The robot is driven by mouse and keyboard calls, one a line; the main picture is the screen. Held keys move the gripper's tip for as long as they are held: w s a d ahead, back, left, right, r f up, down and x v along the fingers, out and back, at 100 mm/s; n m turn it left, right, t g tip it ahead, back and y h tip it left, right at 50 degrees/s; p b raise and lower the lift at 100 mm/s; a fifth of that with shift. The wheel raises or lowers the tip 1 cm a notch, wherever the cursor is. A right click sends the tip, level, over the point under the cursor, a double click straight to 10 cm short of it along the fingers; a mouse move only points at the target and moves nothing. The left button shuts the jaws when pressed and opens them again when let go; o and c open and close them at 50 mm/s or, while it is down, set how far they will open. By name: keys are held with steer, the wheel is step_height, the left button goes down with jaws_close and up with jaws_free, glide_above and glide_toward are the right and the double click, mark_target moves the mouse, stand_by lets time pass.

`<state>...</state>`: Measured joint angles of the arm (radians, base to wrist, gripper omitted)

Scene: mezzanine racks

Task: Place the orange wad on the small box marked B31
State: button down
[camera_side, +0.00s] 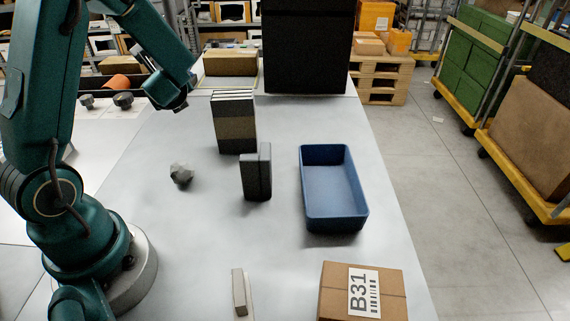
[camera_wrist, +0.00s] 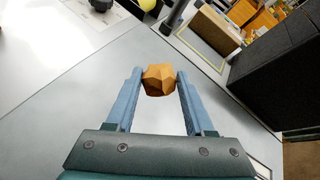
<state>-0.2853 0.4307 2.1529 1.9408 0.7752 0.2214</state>
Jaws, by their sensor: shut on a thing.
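The orange wad (camera_wrist: 159,80) is a faceted, crumpled lump seen in the wrist view. My gripper (camera_wrist: 159,82) is shut on it, with a blue finger on either side, and the table's grey top shows behind. In the side view my wrist is at the upper left above the table's far part; the fingers and the wad cannot be made out there. The small box marked B31 (camera_side: 334,292) is a brown carton at the bottom right of the side view, near the table's front, with a white label on top. Its top looks clear.
A blue tray (camera_side: 309,209) stands empty behind the box. A dark upright block (camera_side: 256,175), a striped stack (camera_side: 235,130), a grey lump (camera_side: 181,174) and a small pale block (camera_side: 239,291) stand on the table. A large black box (camera_side: 308,50) is at the back.

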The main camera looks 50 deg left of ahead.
steer(key=w+d+r+m+t+h, duration=0.2)
steer(key=d+r+m, duration=0.1)
steer(key=d, duration=0.1)
steer(key=w+d+r+m+t+h, duration=0.2)
steer(key=d+r+m+h, duration=0.1)
steer(key=d, duration=0.1)
steer(key=w+d+r+m+t+h, duration=0.2)
steer(key=w+d+r+m+h, duration=0.1)
steer(key=d+r, duration=0.1)
steer(key=shift+d+m+t, duration=0.3)
steer(key=shift+d, duration=0.2)
steer(key=s+d+r+m+h, duration=0.3)
steer(key=d+h, duration=0.1)
steer(key=d, duration=0.2)
steer(key=s+d+r+m+h, duration=0.3)
steer(key=d+m, duration=0.1)
steer(key=d, duration=0.1)
steer(key=m+g+h, duration=0.9)
steer(key=m+g, duration=0.1)
steer(key=m, duration=0.2)
glide_above(355, 285)
steer(key=f, duration=1.5)
steer(key=shift+a, duration=0.4)
steer(key=shift+d+f+n, duration=0.3)
steer(key=shift+d, duration=0.1)
steer(key=shift+f, duration=1.9)
